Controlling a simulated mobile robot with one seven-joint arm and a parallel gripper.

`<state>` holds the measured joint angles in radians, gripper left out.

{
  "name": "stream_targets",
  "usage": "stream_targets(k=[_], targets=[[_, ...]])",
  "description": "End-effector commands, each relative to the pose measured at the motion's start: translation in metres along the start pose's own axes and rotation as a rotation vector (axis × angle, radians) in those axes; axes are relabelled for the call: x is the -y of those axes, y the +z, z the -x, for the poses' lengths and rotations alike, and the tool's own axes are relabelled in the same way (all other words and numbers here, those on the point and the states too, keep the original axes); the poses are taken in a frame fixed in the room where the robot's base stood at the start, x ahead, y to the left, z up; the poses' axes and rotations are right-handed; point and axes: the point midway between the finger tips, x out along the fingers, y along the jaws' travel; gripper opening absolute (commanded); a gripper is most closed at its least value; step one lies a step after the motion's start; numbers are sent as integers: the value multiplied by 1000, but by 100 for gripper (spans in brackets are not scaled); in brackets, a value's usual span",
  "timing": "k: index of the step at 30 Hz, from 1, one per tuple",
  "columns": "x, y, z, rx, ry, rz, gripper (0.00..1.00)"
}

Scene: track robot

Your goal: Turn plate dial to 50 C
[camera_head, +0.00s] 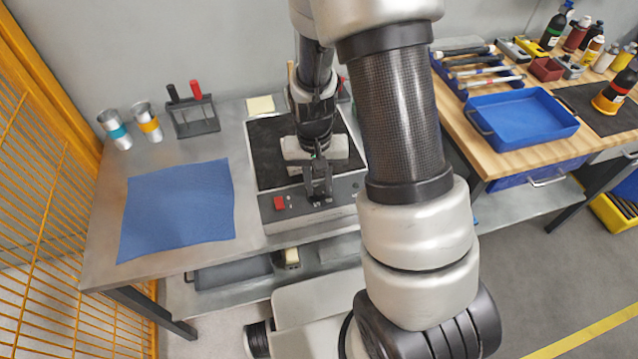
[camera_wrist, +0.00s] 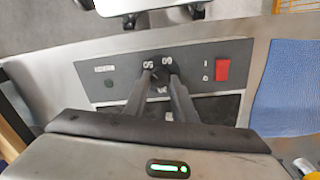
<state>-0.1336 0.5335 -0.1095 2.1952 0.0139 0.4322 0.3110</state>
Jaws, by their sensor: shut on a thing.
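The hot plate (camera_head: 282,216) is a grey box with a dark top, standing on the metal bench. Its front panel (camera_wrist: 215,72) has a red switch (camera_wrist: 222,71), which also shows in the head view (camera_head: 279,202). The dial (camera_wrist: 160,79) is dark, with white numerals around it, and is largely hidden by my fingers. My gripper (camera_wrist: 160,72) is at the panel with its two dark fingers on either side of the dial, shut on it. In the head view my gripper (camera_head: 319,188) hides the dial. The dial's exact setting cannot be read.
A blue cloth (camera_head: 178,208) lies left of the hot plate. Two cups (camera_head: 117,132) and a rack with a red and a black handle (camera_head: 193,114) stand behind it. A wooden bench with a blue tray (camera_head: 520,118) is at right. An orange mesh fence (camera_head: 40,200) borders the left.

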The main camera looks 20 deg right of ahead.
Motion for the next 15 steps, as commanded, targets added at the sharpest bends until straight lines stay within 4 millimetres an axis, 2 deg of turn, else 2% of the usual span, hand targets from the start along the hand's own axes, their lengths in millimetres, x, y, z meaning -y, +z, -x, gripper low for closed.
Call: stream_targets(k=[3, 4, 7, 15], targets=[[0, 0, 0, -1, 0, 1, 2], [0, 0, 0, -1, 0, 1, 27], [0, 0, 0, -1, 0, 2, 43], [0, 0, 0, 0, 0, 2, 43]])
